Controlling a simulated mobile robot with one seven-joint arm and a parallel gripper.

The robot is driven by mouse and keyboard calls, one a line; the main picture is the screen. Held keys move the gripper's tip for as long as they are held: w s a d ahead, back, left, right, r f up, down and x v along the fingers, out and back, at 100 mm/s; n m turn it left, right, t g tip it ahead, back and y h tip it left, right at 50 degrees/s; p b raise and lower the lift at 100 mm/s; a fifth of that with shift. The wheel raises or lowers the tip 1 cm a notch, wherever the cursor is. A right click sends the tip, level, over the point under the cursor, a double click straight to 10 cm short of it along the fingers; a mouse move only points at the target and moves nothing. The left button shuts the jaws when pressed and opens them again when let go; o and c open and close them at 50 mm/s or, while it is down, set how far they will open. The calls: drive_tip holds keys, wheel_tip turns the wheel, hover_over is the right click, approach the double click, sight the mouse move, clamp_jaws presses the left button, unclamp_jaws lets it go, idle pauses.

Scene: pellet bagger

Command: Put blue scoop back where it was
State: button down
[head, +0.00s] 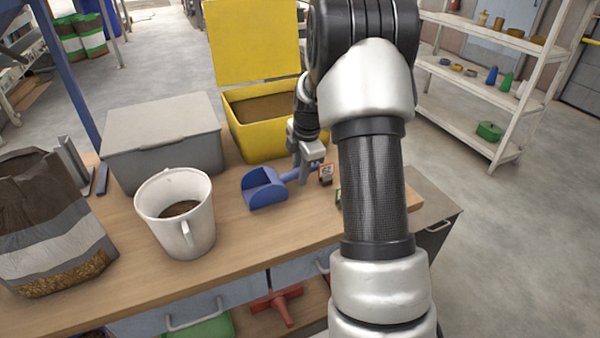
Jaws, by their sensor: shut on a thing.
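The blue scoop (264,190) is on or just above the wooden workbench, right of the white bucket and in front of the yellow bin. Its open bowl faces left and its handle points right. My gripper (304,175) is shut on the scoop's handle. My own arm comes in from the right front and hides part of the bench's right end. I cannot tell whether the scoop touches the bench top.
A yellow bin (262,142) with its lid up holds brown pellets. A closed grey bin (160,150) stands left of it. A white bucket (200,238) and an open bag (50,230) stand nearer. Small items lie right of my gripper. A shelf (485,95) stands behind right.

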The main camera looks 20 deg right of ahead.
drive_tip(key=c, duration=1.5)
unclamp_jaws()
drive_tip(key=shift+c, duration=0.2)
